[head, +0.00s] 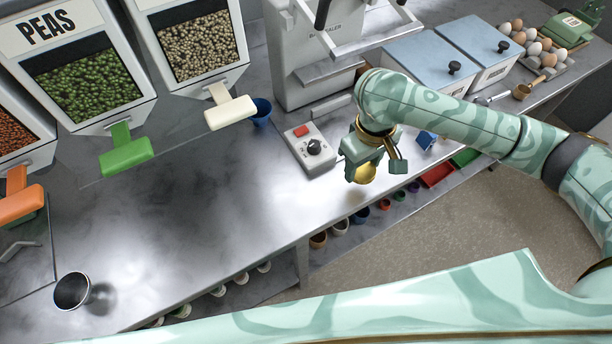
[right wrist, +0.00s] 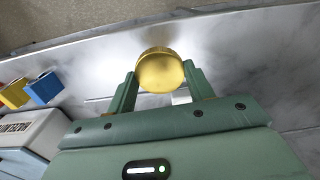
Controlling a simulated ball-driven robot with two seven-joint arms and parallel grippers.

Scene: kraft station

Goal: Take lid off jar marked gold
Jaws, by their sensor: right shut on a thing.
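My right gripper (head: 376,172) is above the front edge of the steel counter (head: 190,220), right of the control box. It is shut on a round gold lid (head: 365,173). In the right wrist view the gold lid (right wrist: 160,71) sits between the two fingertips of the right gripper (right wrist: 160,85), with its flat face and ribbed rim showing. I see no jar under the lid, and no jar marking is readable. My left gripper is not in view.
A control box (head: 312,148) with a red button and black knob stands left of the gripper. Peas and other dispensers (head: 85,85) line the back. A dark cup (head: 72,291) is at front left. Small coloured pots (head: 341,226) sit below the counter edge. The middle counter is clear.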

